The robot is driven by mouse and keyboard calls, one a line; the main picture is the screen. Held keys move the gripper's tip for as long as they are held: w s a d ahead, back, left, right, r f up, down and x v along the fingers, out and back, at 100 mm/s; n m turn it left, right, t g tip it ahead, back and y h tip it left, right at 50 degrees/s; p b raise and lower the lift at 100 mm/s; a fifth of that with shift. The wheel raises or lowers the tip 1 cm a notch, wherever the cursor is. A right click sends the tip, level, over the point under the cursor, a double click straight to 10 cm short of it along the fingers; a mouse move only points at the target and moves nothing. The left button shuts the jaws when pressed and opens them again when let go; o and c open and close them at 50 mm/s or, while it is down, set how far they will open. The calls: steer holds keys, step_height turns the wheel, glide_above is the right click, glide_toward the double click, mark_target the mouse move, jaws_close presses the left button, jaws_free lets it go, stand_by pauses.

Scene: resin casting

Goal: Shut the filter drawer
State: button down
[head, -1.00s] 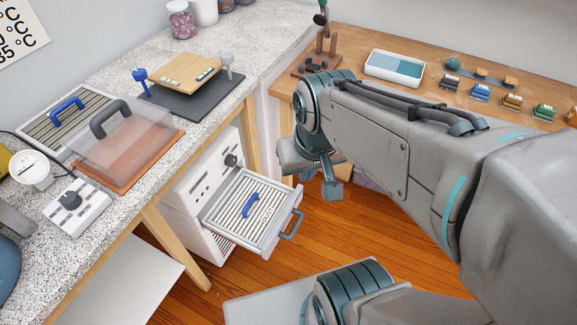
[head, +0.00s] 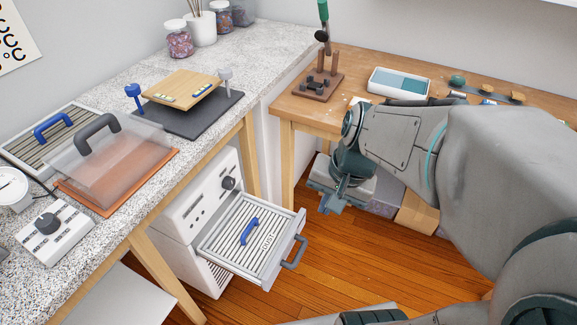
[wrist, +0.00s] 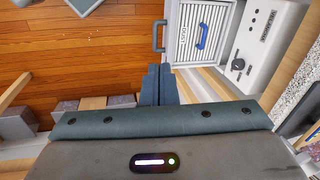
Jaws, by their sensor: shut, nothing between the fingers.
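The filter drawer (head: 270,270) is pulled out of the white cabinet (head: 172,213) under the speckled counter. It has a slatted filter inside with a blue handle (head: 250,231) and a grey pull handle (head: 294,253) on its front. My gripper (head: 329,206) is to the right of the drawer, apart from it, by the wooden table. In the wrist view the shut, empty fingers (wrist: 160,72) point toward the drawer's grey handle (wrist: 159,36), with the drawer (wrist: 200,31) just to the right. From this view I cannot tell the exact distance to the handle.
The speckled counter (head: 215,125) holds a clear-lidded box, a control box (head: 54,232) and a dark mat. The wooden table (head: 283,105) and cardboard box (head: 417,214) are near my arm. Wooden floor (head: 330,262) in front of the drawer is free.

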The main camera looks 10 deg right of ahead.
steer(key=w+d+f+m+y+b, duration=0.1)
steer(key=w+f+m+y+b, duration=0.15)
steer(key=f+m+b, duration=0.4)
steer(key=w+d+f+m+y+b, duration=0.1)
steer(key=w+f+m+b, duration=0.2)
steer(key=f, duration=0.6)
steer(key=m+t+y+b, duration=0.2)
steer(key=m+t+b, duration=0.2)
steer(key=m+b, duration=0.7)
glide_toward(296, 229)
steer(key=s+d+r+n+b, duration=0.1)
steer(key=s+d+r, duration=0.1)
steer(key=s+d, duration=0.25)
steer(key=b+x, duration=0.1)
steer(key=x, duration=0.2)
steer(key=w+b+x, duration=0.1)
steer(key=b+x, duration=0.1)
steer(key=x, duration=0.2)
steer(key=r+b+x, duration=0.1)
steer(key=b+x, duration=0.1)
steer(key=x, duration=0.2)
steer(key=shift+w+a, duration=0.25)
steer(key=shift+w, duration=0.15)
steer(key=shift+w+a+b, duration=0.35)
steer(key=shift+a, duration=0.1)
